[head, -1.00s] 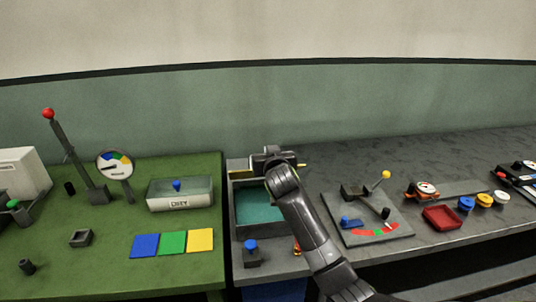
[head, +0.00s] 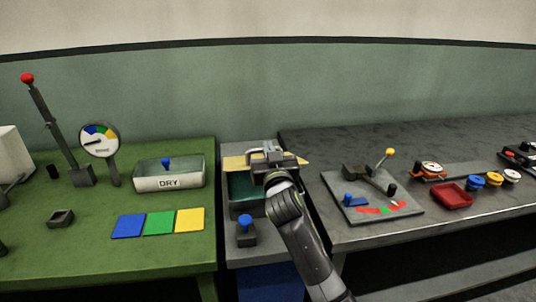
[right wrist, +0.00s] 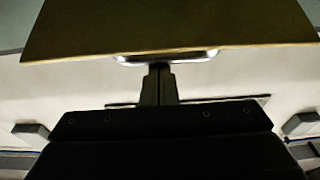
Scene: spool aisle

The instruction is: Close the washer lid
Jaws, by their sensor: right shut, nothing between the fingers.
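The washer is a grey open-topped box with a teal inside (head: 240,188) in the head view, between the green bench and the dark bench. Its yellow-tan lid (head: 234,162) shows at the back of the box, on both sides of my right gripper (head: 270,158), which hides its middle. In the right wrist view the lid (right wrist: 170,28) is a broad tan panel with a bright edge and a metal handle (right wrist: 190,56). My right gripper (right wrist: 159,70) is shut and empty, its tips close to that handle; I cannot tell whether they touch. My left gripper is out of view.
A blue-knobbed block (head: 246,232) stands at the washer's front. The green bench at left holds a DRY tray (head: 170,182), colour tiles (head: 158,222) and a gauge (head: 100,140). A lever panel (head: 372,200) and a red tray (head: 452,197) lie at right.

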